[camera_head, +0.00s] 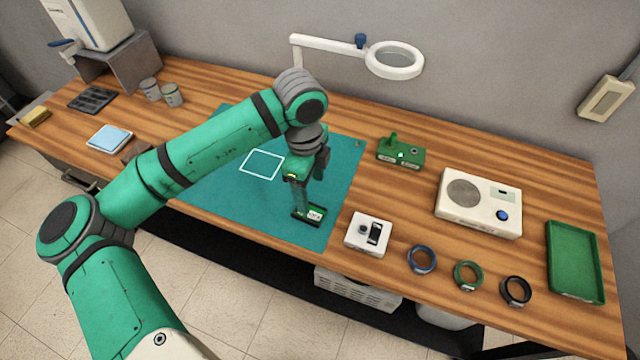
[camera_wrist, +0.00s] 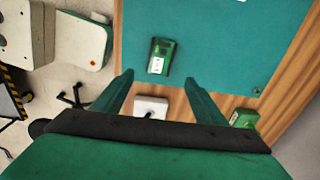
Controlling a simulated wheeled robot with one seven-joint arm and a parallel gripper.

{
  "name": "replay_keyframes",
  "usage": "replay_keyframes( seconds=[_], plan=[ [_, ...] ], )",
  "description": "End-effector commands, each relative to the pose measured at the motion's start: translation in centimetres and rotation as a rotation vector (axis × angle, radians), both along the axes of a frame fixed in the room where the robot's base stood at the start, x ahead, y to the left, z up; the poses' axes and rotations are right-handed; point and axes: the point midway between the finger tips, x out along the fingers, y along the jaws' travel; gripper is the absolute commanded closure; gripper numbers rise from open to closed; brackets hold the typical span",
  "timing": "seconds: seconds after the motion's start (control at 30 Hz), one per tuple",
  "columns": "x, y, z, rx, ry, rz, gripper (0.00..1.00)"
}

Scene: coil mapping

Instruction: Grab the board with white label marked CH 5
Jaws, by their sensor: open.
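A small dark and green board (camera_head: 316,215) with a white label lies on the green mat (camera_head: 215,190), near its front edge. It also shows in the wrist view (camera_wrist: 154,66), flat on the mat; its label is too small for me to read surely. My gripper (camera_head: 303,209) points down over the mat at the board, and its fingers partly overlap the board in the head view. In the wrist view my gripper (camera_wrist: 158,76) is open and empty, with the board beyond and between the fingertips. I cannot tell the exact height gap.
A white box (camera_head: 366,235) with a dark switch stands right of the mat. A green device (camera_head: 400,153) stands behind it. Blue (camera_head: 421,259), green (camera_head: 467,275) and black (camera_head: 516,290) coils lie farther right, with a white instrument (camera_head: 479,203) and green tray (camera_head: 574,262).

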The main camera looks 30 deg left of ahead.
Motion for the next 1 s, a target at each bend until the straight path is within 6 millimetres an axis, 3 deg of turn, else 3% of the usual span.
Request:
replay_keyframes(
  seconds=[0.17, 0.57, 1.0],
  plan=[
    [0.1, -0.2, 0.8, 0.03, 0.025, -0.074, 0.34],
    [0.0, -0.1, 0.3, 0.029, 0.026, -0.071, 0.34],
    [0.0, -0.1, -6.2, 0.026, 0.026, -0.069, 0.34]
  ],
)
